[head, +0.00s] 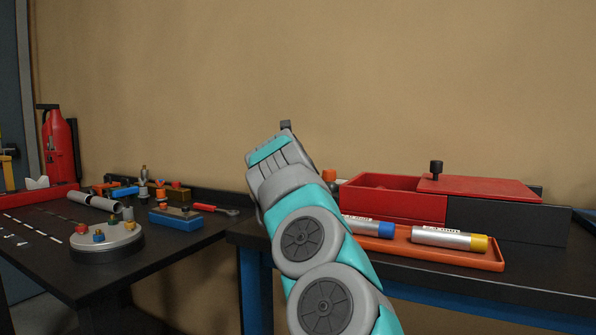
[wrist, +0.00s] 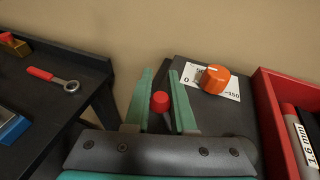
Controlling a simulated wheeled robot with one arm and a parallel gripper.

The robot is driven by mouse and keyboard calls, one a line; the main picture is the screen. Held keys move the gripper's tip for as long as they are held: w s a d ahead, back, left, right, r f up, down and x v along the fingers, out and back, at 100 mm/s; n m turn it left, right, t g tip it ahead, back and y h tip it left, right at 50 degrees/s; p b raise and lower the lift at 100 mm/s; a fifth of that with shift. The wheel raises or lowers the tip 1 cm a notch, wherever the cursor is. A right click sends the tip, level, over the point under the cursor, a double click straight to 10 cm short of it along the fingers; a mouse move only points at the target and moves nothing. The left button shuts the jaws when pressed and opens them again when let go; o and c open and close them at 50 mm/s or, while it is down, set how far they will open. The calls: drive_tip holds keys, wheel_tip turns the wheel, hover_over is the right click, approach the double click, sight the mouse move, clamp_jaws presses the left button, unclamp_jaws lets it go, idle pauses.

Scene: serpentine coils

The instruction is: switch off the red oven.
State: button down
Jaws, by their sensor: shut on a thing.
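The red oven (head: 395,208) is a red box with a red lid (head: 480,188) bearing a black knob, on the right bench. An orange dial (wrist: 215,79) with a white scale plate marked 0 and 150 (wrist: 190,74) sits on a dark top beside the red wall (wrist: 268,105); the dial shows in the head view (head: 329,175). My gripper (wrist: 160,95) is shut on a red-capped lever (wrist: 160,102), left of the dial. The cap stands between the fingers; the lever's lower end is hidden. In the head view my gripper (head: 286,125) is largely hidden by its own wrist.
An orange tray (head: 480,256) holds silver cylinders with blue and yellow ends. The left bench (head: 60,255) carries a round grey base (head: 106,240), a blue block (head: 175,220) and a red-handled wrench (wrist: 52,78). A gap separates the benches.

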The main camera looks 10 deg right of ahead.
idle(0.4)
drive_tip(key=c, duration=0.7)
unclamp_jaws()
drive_tip(key=shift+c, duration=0.2)
drive_tip(key=shift+a, duration=0.1)
drive_tip(key=b+v, duration=0.3)
drive_tip(key=v, duration=0.3)
drive_tip(key=shift+s+a, duration=0.1)
drive_tip(key=shift+s, duration=0.3)
drive_tip(key=shift+s+a+r, duration=0.15)
drive_tip(key=shift+s+r, duration=0.05)
drive_tip(key=shift+s, duration=0.25)
